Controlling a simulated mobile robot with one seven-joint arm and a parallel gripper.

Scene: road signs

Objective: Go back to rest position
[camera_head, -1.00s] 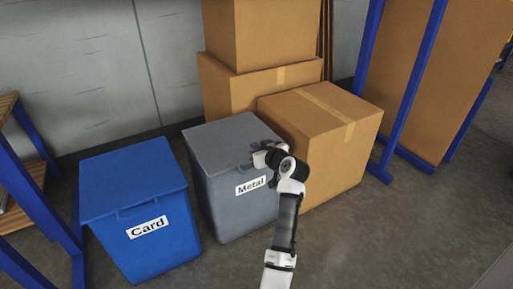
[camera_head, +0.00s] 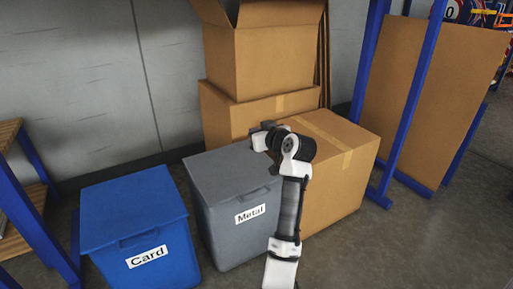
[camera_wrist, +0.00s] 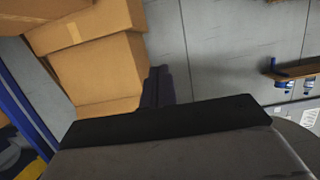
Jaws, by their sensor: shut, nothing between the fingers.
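My gripper (camera_head: 264,127) is at the end of my raised white and black arm in the head view, in front of the stacked cardboard boxes and above the back right edge of the grey bin. The wrist view shows its dark shut fingers (camera_wrist: 158,88), with nothing held. The grey bin (camera_head: 230,185) has a closed lid and a "Metal" label. The blue bin (camera_head: 135,215), labelled "Card", stands to its left, also with its lid closed.
A large cardboard box (camera_head: 335,175) stands right of the grey bin, with more boxes (camera_head: 265,60) stacked behind. A blue-framed rack (camera_head: 410,100) stands at the right and a wooden shelf unit (camera_head: 20,215) at the left. Floor is open at front right.

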